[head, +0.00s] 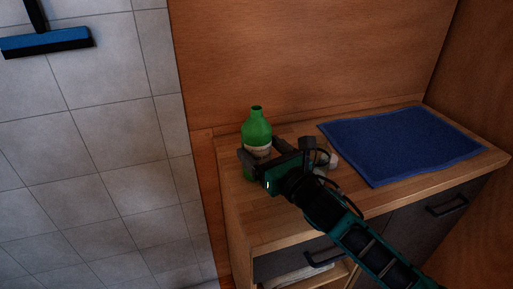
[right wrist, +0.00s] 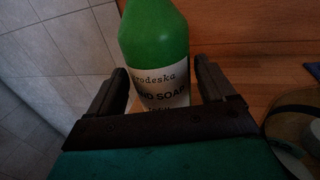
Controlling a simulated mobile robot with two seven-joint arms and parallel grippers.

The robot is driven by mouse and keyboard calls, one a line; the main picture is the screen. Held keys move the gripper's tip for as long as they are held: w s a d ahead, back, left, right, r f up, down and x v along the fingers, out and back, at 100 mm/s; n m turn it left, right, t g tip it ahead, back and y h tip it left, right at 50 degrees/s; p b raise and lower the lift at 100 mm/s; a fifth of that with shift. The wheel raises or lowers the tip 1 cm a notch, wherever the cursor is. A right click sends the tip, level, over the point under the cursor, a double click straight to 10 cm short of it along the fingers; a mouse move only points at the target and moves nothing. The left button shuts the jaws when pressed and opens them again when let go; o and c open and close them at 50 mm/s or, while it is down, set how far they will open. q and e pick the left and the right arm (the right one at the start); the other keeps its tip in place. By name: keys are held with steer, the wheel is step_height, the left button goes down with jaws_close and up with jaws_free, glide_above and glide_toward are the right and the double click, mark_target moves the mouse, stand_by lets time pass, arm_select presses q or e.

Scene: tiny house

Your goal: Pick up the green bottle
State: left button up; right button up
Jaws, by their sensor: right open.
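The green bottle (head: 257,128) stands upright on the left part of the wooden counter. It has a pale label, and in the right wrist view the green bottle (right wrist: 153,38) shows the words "hand soap". My right gripper (head: 262,158) is at the bottle, in front of its lower part. In the right wrist view my right gripper (right wrist: 160,85) is open, with one finger on each side of the bottle at label height. The bottle's base is hidden behind the gripper. My left gripper is not in view.
A blue mat (head: 400,143) lies on the right of the wooden counter (head: 240,212). A small pale object (head: 332,161) sits just right of my gripper. Wood panels rise behind. Dark drawers (head: 425,219) are below. A blue-headed squeegee (head: 45,41) is at upper left.

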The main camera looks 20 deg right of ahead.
steer(key=shift+c, duration=0.2)
steer(key=c, duration=1.1)
steer(key=shift+r, duration=0.3)
arm_select(q)
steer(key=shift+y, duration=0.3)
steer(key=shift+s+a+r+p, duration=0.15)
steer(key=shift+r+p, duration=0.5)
steer(key=shift+p, duration=0.3)
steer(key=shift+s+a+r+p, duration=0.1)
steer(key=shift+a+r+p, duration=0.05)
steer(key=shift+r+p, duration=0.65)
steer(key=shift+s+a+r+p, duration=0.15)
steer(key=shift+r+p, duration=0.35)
steer(key=shift+p, duration=0.55)
arm_select(e)
step_height(320, 180, up, 19)
steer(key=shift+r, duration=0.2)
